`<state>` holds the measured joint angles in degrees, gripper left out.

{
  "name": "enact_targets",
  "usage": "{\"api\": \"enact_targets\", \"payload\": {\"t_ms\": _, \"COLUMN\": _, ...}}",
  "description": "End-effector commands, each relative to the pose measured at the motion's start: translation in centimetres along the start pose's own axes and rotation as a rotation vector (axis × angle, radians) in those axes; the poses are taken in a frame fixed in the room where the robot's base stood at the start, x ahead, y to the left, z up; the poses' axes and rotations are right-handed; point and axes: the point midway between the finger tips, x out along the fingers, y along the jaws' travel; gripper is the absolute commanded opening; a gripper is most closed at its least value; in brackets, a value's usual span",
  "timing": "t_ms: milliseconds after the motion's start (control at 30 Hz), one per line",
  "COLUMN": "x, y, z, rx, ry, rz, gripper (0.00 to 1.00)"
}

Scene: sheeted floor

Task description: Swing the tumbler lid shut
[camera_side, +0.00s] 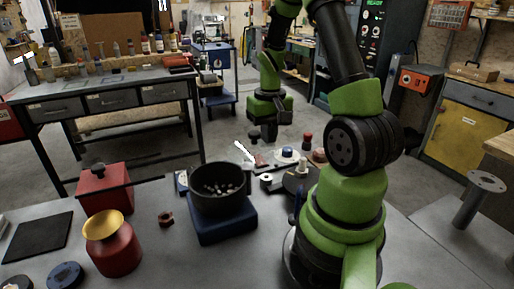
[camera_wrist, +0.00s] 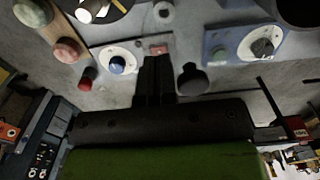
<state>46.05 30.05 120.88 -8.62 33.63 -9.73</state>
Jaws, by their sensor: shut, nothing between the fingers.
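The tumbler is most likely the black round bowl (camera_side: 205,204) on a blue base (camera_side: 226,229) in the side view. Its top is open and pale stones show inside. I cannot make out a lid with certainty. A dark round rim, probably the same bowl, is cut off at the top right of the wrist view (camera_wrist: 300,10). My gripper (camera_wrist: 155,65) is shut and empty, apart from the bowl. In the side view my gripper (camera_side: 269,132) is small and dark, behind and right of the bowl.
A blue button (camera_wrist: 117,65), a red button (camera_wrist: 88,73) and a black knob (camera_wrist: 191,79) stand near my gripper. A blue dial panel (camera_wrist: 232,47) lies right. A red box (camera_side: 103,187) and a red canister with a yellow funnel (camera_side: 113,254) stand left of the bowl.

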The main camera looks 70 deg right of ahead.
Motion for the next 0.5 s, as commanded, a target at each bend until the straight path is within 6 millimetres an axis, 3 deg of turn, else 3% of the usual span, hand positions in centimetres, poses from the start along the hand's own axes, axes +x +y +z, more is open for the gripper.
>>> {"api": "enact_targets", "payload": {"t_ms": 500, "x": 0.0, "y": -1.4, "z": -1.4, "rx": -0.001, "ry": 0.0, "rz": 0.0, "gripper": 0.0}}
